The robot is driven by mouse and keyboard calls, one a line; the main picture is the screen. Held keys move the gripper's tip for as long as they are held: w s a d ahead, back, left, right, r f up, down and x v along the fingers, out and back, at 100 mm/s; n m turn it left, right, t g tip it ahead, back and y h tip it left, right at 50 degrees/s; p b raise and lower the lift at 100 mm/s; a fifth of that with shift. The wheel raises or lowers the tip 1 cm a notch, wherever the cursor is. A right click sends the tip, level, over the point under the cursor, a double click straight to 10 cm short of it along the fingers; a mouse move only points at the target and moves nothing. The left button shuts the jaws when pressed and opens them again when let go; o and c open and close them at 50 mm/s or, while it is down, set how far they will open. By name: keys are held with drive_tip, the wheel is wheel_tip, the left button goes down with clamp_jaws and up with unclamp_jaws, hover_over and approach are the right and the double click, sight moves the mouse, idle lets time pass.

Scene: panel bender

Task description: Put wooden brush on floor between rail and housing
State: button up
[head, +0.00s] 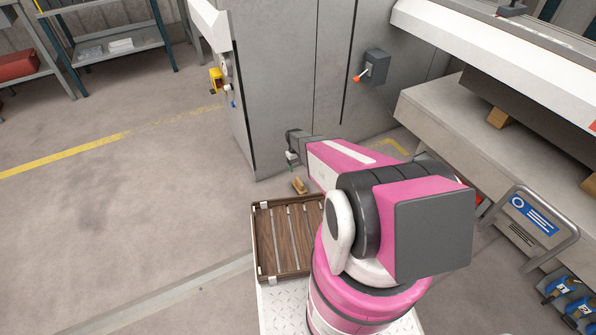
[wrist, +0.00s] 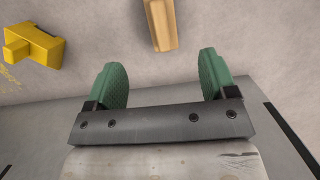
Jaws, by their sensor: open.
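The wooden brush (head: 300,185) lies on the floor beside the foot of the grey housing (head: 275,85), just beyond my slatted tray in the head view. In the wrist view the brush (wrist: 160,22) shows at the top, cut off by the picture edge, ahead of and apart from the fingertips. My gripper (wrist: 163,75) is open, with nothing between its green fingers. In the head view my gripper (head: 292,158) is small, close to the housing and above the brush. The rail (head: 165,298) is a low strip along the floor at lower left.
The wooden slatted tray (head: 257,240) on my base stands near the brush. A yellow fitting (head: 215,80) is at the housing's left edge; an orange-tipped switch box (head: 376,68) is on its front. The machine bench (head: 450,125) fills the right. Floor at left is clear.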

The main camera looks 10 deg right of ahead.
drive_tip(key=s+r+m+t, duration=0.1)
drive_tip(key=s+r, duration=0.6)
drive_tip(key=r, duration=0.5)
drive_tip(key=s+r+m+t, duration=0.1)
drive_tip(key=s+r, duration=0.7)
drive_tip(key=r, duration=0.5)
drive_tip(key=s+r+m+y, duration=0.1)
drive_tip(key=s+r, duration=0.6)
drive_tip(key=r, duration=0.5)
drive_tip(key=shift+s+d+r+t, duration=0.3)
drive_tip(key=shift+d+r+t, duration=0.1)
drive_tip(key=shift+d, duration=0.05)
